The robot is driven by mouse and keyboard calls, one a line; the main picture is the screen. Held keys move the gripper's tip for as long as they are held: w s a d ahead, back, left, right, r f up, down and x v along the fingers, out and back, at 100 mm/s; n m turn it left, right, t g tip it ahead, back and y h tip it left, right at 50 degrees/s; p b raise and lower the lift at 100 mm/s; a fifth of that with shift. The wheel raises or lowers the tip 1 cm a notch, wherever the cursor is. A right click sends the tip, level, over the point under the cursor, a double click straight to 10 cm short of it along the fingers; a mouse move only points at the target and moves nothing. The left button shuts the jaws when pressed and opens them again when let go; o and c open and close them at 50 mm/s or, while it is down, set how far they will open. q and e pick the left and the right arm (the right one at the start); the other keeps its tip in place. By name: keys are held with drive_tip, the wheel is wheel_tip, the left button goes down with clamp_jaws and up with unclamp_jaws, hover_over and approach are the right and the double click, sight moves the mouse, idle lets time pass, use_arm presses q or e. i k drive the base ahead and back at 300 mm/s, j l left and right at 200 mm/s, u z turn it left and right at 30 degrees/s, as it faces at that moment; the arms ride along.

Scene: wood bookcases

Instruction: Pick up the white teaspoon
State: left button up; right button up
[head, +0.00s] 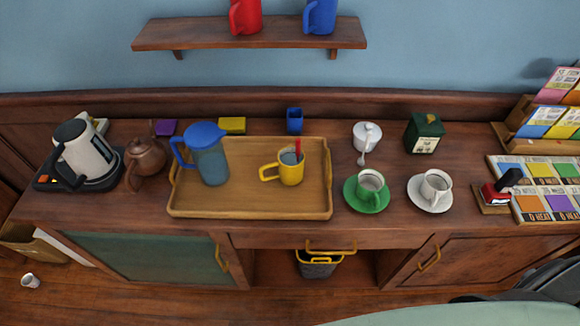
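A small white spoon (362,160) shows at the front of the lidded white sugar bowl (367,135), on the right half of the wooden sideboard (345,234). Its lower end points down towards the white cup (370,182) on a green saucer (365,203). I cannot tell whether the spoon lies on the top or leans on the bowl. A red spoon or stirrer (298,147) stands in a yellow mug (291,171) on the wooden tray (250,211). Neither of my grippers is in view.
A blue-lidded jug (209,160) stands on the tray. A kettle (85,152) and brown teapot (146,158) stand left. A green box (423,132), a cup (436,187) on a white saucer, and card racks stand right. A shelf (250,36) hangs above.

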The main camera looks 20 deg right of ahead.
sight(361, 161)
drive_tip(key=k+l+z, duration=0.1)
drive_tip(key=l, duration=0.35)
drive_tip(key=k+l+z, duration=0.15)
drive_tip(key=l, duration=0.35)
drive_tip(key=k+l+z, duration=0.1)
drive_tip(key=l, duration=0.4)
drive_tip(key=l+z, duration=0.1)
drive_tip(key=l, duration=0.4)
drive_tip(key=k, duration=0.05)
